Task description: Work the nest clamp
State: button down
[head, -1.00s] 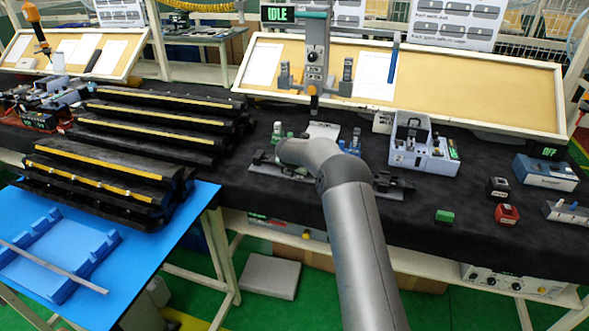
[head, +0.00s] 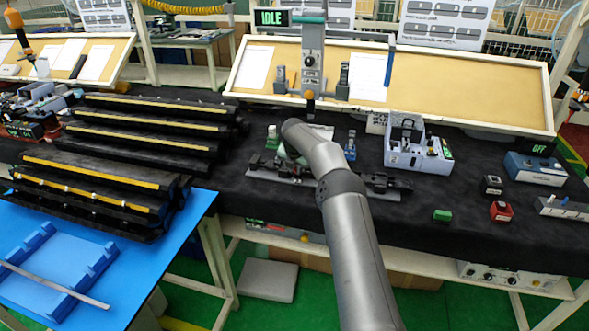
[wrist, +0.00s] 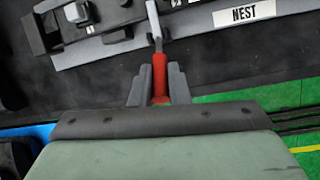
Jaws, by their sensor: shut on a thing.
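The nest clamp shows in the wrist view as a metal lever with a red handle (wrist: 160,84). My gripper (wrist: 160,75) is shut on that red handle, one grey finger on each side. The nest fixture (wrist: 195,22), a grey plate with a "NEST" label (wrist: 244,12), lies just beyond the handle. In the head view the fixture (head: 377,183) sits on the black-covered bench, its middle hidden behind my arm. My gripper is mostly hidden by the arm there.
A black rack with yellow strips (head: 140,135) stands left of the fixture. A press column (head: 311,60) with an "IDLE" sign (head: 271,17) rises behind it. A pale blue box (head: 418,150) and small red and green blocks stand right.

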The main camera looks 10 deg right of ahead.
jog(key=c, duration=1.4)
grip_release()
jog(key=b+v, duration=0.4)
jog(key=v, duration=1.3)
jog(key=shift+s+a+r, duration=0.15)
